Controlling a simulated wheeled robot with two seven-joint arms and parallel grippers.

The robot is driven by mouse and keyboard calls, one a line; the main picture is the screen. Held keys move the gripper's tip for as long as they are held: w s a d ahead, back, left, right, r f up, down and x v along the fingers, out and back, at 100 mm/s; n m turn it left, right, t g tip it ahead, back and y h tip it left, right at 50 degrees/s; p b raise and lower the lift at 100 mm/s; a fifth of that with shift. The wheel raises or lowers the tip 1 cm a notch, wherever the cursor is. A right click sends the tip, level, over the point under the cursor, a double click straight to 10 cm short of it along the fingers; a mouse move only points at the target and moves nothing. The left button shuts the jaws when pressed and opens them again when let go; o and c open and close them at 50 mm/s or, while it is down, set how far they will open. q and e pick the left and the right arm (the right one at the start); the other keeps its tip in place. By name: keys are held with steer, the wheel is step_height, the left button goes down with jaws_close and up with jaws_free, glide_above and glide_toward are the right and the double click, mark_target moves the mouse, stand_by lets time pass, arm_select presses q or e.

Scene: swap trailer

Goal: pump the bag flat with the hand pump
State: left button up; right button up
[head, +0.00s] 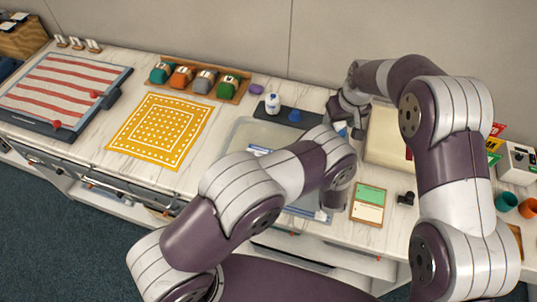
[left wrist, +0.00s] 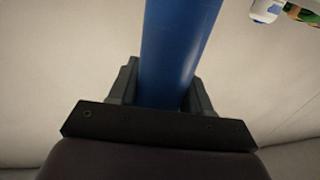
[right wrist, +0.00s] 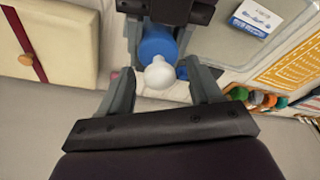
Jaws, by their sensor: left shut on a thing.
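The hand pump has a blue barrel and a white knob; part of the barrel shows in the head view (head: 341,130). My left gripper (left wrist: 160,88) is shut on the blue barrel (left wrist: 178,45). My right gripper (right wrist: 160,68) has its fingers on both sides of the white knob (right wrist: 157,78), with gaps showing, so it looks open around it. In the head view, my right gripper (head: 347,106) is by the pump near the back of the counter. The clear bag (head: 240,131) lies on the counter, partly hidden by my left arm; its white label (right wrist: 252,18) shows in the right wrist view.
A white bottle (head: 272,103) and a small blue piece (head: 295,116) stand behind the bag. A cream box (head: 388,140) is to the right. A green-and-cream card (head: 368,203) lies in front. A yellow cloth (head: 160,130) and a tray of colored items (head: 240,95) are left.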

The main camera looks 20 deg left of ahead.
steer(key=v, duration=0.2)
steer(key=w+v, duration=0.1)
steer(key=v, duration=0.3)
steer(key=shift+a+r, duration=0.35)
steer(key=shift+r, duration=0.25)
steer(key=shift+r, duration=0.1)
steer(key=a+v, duration=0.1)
steer(key=v, duration=0.6)
steer(key=shift+d, duration=0.55)
steer(key=shift+r, duration=0.15)
